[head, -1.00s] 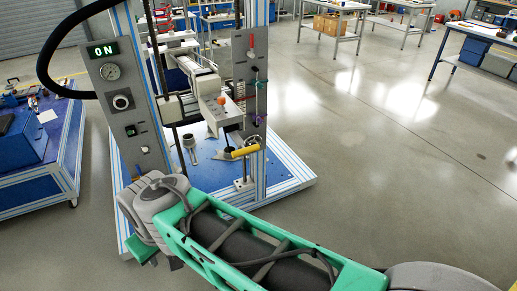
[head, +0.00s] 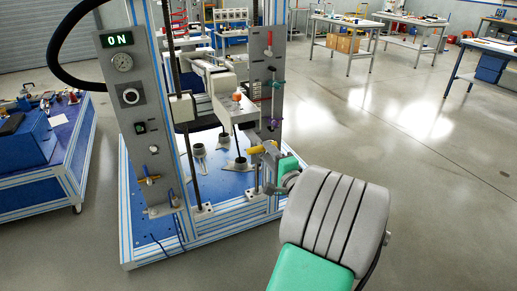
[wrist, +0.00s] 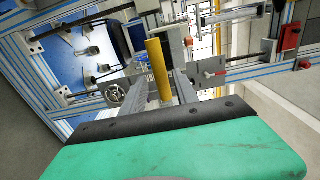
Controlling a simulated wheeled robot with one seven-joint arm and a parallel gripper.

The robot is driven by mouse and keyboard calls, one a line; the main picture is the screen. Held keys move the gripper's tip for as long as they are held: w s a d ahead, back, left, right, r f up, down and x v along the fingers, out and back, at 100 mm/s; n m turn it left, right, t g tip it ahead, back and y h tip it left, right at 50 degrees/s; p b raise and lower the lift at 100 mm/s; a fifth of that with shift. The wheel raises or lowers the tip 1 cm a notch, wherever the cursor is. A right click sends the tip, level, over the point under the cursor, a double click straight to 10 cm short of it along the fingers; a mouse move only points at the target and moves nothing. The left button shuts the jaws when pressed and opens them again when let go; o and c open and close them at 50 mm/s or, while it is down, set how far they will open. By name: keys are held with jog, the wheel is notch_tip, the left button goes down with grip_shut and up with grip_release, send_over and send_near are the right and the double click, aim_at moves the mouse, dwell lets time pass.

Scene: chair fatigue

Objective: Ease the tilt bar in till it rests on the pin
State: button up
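The tilt bar appears to be the yellow-gripped bar (head: 258,149), low on the right side of the test stand. In the head view it lies nearly level. In the wrist view the yellow bar (wrist: 157,66) stands between the two grey fingers. My gripper (head: 273,152) is at the right end of the yellow grip in the head view; its fingers also show in the wrist view (wrist: 166,88). The fingers lie along both sides of the bar, but whether they press on it is unclear. I cannot make out the pin for certain.
The stand's control panel (head: 134,100) reads ON. The grey upright plate (head: 268,85) carries a red lever and small coloured knobs above the bar. A blue table (head: 45,180) stands at the left. The floor at the right is clear up to the far benches.

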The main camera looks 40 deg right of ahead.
aim_at(258, 140)
jog(key=x, duration=0.7)
jog(key=shift+w+a+r+p, duration=0.1)
jog(key=shift+w+p, duration=0.2)
jog(key=shift+p, duration=0.05)
jog(key=shift+c, duration=0.4)
grip_shut()
dwell(0.5)
